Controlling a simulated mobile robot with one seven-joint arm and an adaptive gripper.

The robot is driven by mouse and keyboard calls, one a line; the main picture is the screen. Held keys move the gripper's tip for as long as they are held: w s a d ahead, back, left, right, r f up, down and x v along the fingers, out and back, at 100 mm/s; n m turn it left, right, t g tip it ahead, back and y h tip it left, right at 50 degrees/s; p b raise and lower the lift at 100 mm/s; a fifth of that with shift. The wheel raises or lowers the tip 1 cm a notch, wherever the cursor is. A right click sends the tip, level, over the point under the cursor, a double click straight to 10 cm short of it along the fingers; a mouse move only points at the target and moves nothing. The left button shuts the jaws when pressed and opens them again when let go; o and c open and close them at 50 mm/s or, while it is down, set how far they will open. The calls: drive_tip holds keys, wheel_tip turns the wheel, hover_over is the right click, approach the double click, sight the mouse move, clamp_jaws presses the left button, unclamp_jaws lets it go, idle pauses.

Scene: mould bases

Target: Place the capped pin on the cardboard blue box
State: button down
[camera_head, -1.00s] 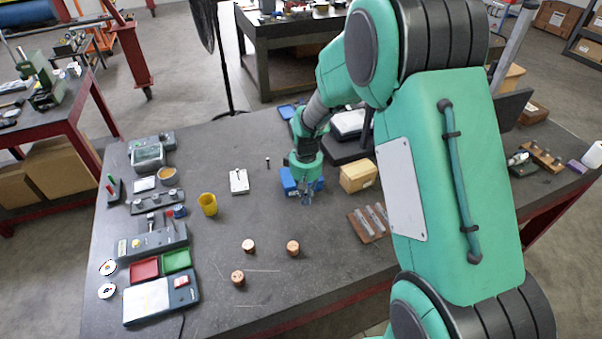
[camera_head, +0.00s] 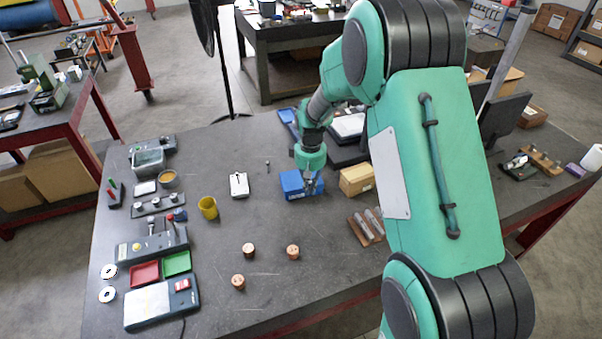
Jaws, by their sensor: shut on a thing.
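The blue cardboard box (camera_head: 292,184) lies on the dark table near the middle, left of a tan box. My gripper (camera_head: 311,189) points down at the right part of the blue box and covers part of it. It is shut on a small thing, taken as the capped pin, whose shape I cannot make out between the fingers. I cannot tell whether this thing touches the box. A separate small pin-like piece (camera_head: 268,163) stands on the table to the left of the box.
A tan box (camera_head: 357,180) stands close to the right of my gripper, with a wooden rack of metal rods (camera_head: 366,226) in front. A yellow cup (camera_head: 208,207), a white device (camera_head: 239,185) and copper cylinders (camera_head: 293,252) stand left and front. Bare tabletop lies between.

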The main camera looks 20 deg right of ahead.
drive_tip(key=w, duration=0.4)
drive_tip(key=w+d+f, duration=0.1)
drive_tip(key=w, duration=0.4)
drive_tip(key=w+d+p, duration=0.1)
drive_tip(key=w, duration=0.3)
drive_tip(key=shift+w+f, duration=0.15)
drive_tip(key=shift+w, duration=0.05)
drive_tip(key=shift+f, duration=0.1)
drive_tip(key=shift+f, duration=1.65)
drive_tip(key=shift+f, duration=0.2)
drive_tip(key=c, duration=1.8)
unclamp_jaws()
drive_tip(key=shift+c, duration=0.2)
drive_tip(key=shift+r, duration=0.2)
wheel_tip(320, 180, up, 12)
